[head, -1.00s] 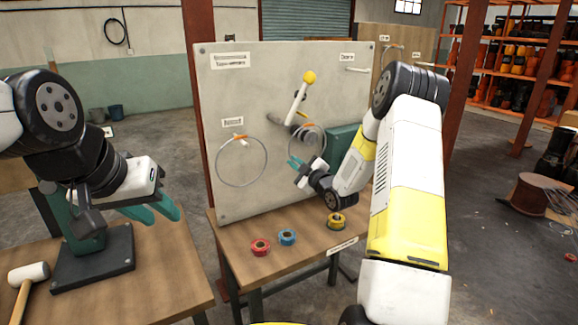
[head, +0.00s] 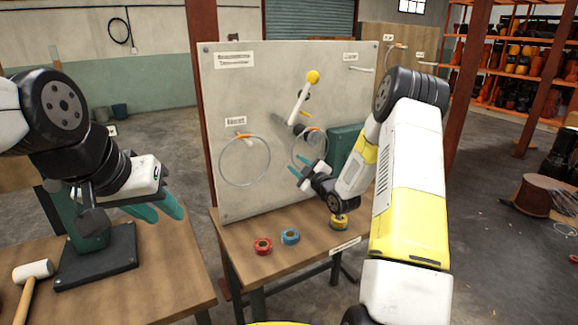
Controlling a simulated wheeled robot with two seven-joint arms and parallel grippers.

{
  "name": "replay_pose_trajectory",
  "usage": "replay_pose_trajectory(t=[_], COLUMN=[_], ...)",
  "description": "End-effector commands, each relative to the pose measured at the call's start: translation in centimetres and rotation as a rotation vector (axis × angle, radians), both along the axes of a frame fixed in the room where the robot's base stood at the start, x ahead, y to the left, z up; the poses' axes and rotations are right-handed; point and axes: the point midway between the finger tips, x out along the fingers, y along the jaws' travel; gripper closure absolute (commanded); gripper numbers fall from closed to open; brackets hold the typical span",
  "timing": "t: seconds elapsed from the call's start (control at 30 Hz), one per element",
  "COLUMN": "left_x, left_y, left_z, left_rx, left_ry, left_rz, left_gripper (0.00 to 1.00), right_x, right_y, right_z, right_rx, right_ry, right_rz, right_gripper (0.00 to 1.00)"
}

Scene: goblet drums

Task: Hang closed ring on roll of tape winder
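A closed grey ring with an orange band at its top (head: 309,129) is at the tape winder on the board, below the lever with the yellow knob (head: 313,77). It looks hung there, but its exact contact with the winder is too small to tell. A second, larger ring (head: 221,169) hangs on a peg on the left of the board. My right gripper (head: 293,164) is beside the lower left of the winder's ring, its teal fingers apart and apparently empty. My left gripper (head: 160,212) is open and empty above the left table.
Red (head: 263,246), blue (head: 290,236) and yellow (head: 338,222) tape rolls lie on the table (head: 300,262) before the board (head: 235,90). A mallet (head: 33,271) and a dark stand plate (head: 97,258) are on the left table. A green box (head: 345,142) is right of the winder.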

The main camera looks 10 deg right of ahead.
Motion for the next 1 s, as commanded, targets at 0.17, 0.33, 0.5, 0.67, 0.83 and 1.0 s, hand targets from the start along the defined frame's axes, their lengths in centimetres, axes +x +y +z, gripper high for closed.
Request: replay_pose_trajectory(t=[0.17, 0.33, 0.5, 0.67, 0.83, 1.0], left_x=[0.0, 0.0, 0.0, 0.0, 0.0, 0.0], left_y=[0.0, 0.0, 0.0, 0.0, 0.0, 0.0], left_z=[0.0, 0.0, 0.0, 0.0, 0.0, 0.0], left_rx=[0.000, 0.000, 0.000, 0.000, 0.000, 0.000], left_ry=[0.000, 0.000, 0.000, 0.000, 0.000, 0.000], left_rz=[0.000, 0.000, 0.000, 0.000, 0.000, 0.000], left_gripper=[0.67, 0.67, 0.67, 0.67, 0.67, 0.67], right_x=[0.0, -0.6, -3.1, -5.5, -7.0, -7.1], right_y=[0.0, -0.3, -1.2, -2.1, -2.6, -2.6], right_z=[0.0, -0.1, -0.1, 0.0, 0.1, 2.4], right_rx=[0.000, 0.000, 0.000, 0.000, -0.002, -0.021], right_ry=[0.000, 0.002, 0.004, 0.001, 0.005, 0.090], right_rz=[0.000, -0.001, -0.002, -0.001, -0.002, -0.031], right_gripper=[0.67, 0.67, 0.67, 0.67, 0.67, 0.67])
